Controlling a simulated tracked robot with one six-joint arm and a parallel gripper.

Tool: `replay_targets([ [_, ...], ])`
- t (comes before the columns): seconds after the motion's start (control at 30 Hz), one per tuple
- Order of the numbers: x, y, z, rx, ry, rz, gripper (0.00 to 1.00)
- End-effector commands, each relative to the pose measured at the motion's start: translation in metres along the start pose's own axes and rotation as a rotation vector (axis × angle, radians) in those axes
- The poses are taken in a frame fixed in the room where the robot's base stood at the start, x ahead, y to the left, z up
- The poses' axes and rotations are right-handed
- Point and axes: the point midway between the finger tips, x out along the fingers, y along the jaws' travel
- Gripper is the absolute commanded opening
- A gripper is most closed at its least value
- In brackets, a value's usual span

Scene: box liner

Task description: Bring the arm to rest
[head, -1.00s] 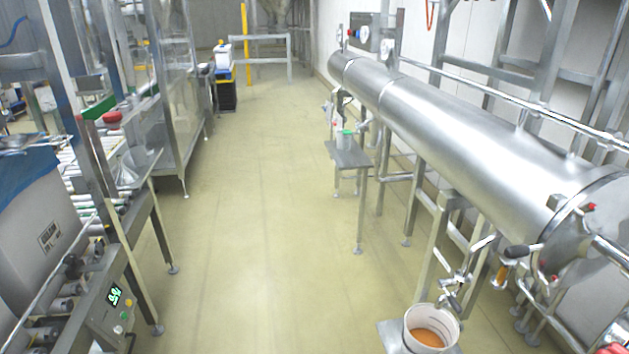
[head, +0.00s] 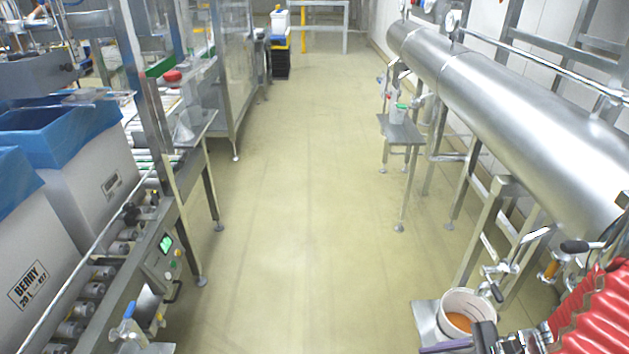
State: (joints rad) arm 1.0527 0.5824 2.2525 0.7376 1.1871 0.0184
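My arm, in a red ribbed sleeve, reaches in from the lower right corner of the head view. Its dark end, my gripper (head: 486,338), shows at the bottom edge, just in front of a white bucket (head: 450,300) with orange contents. The fingers are cut off or too unclear to show whether they are open, or whether they hold anything. I cannot tell whether the gripper touches the bucket.
A roller conveyor (head: 98,280) with white boxes lined in blue (head: 92,190) runs along the left. A large steel cylinder (head: 530,110) on legs stands at the right. A small side table (head: 400,130) stands beside it. The floor (head: 300,200) between is clear.

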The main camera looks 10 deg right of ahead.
Motion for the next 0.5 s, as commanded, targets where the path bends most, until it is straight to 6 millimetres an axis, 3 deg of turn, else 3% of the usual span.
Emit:
replay_targets([
  [0.5,-0.016,0.005,0.054,-0.432,0.294,0.348,0.36],
])
